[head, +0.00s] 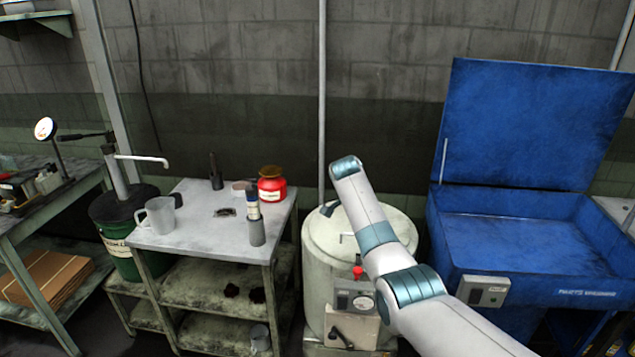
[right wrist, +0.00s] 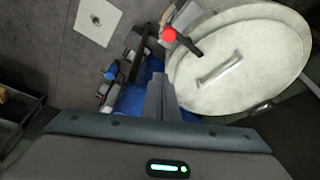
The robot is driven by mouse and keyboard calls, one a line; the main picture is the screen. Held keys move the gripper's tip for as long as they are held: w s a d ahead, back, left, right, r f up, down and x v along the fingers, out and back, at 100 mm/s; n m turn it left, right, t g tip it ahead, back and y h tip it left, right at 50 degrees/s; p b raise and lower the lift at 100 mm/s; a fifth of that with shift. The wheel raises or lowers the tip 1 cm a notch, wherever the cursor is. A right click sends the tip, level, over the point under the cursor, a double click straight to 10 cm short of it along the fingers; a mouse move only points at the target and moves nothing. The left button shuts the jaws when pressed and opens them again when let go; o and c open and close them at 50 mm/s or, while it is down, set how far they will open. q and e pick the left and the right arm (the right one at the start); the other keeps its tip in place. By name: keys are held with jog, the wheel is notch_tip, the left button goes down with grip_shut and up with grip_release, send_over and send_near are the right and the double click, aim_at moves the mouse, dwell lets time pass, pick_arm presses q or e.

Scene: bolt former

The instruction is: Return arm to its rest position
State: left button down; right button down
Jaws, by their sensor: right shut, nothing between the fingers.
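My right arm comes in from the lower right of the head view and reaches up in front of the cream drum-shaped tank (head: 315,240). Its far end is raised above the tank's lid, near the wall. I cannot make out the fingers of my right gripper in the head view. In the right wrist view my right gripper (right wrist: 161,97) shows as a narrow grey pair of fingers, shut and empty. The round tank lid (right wrist: 245,85) with its bar handle lies to its right in that view. My left arm and left gripper are not in view.
A metal table (head: 200,240) at left holds a jug (head: 158,214), a red jar (head: 271,188) and a grey bottle (head: 256,230). A blue parts washer (head: 500,240) with a raised lid stands at right. A green drum (head: 118,235) stands beside the table.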

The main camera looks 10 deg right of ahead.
jog(key=s+f+n, duration=0.3)
jog(key=s+f, duration=0.3)
jog(key=f, duration=0.7)
jog(key=s+a+f+n+y+b, duration=0.1)
jog(key=s+f+n, duration=0.35)
jog(key=f, duration=0.85)
jog(key=s+f+n, duration=0.1)
jog(key=s+f, duration=0.6)
jog(key=f, duration=0.7)
jog(key=s+a+f+n+y+b, duration=0.1)
jog(key=s+f+n, duration=0.3)
jog(key=s+f, duration=1.4)
jog(key=s+a+f+n+y, duration=0.1)
jog(key=s+f+n, duration=0.2)
jog(key=s, duration=1.6)
jog(key=s+a+f+n+y+b, duration=0.1)
jog(key=s+f+n, duration=0.2)
jog(key=s, duration=1.5)
notch_tip(320, 180, down, 2)
jog(key=shift+s+f, duration=0.15)
jog(key=shift+s, duration=0.25)
jog(key=shift+a, duration=0.1)
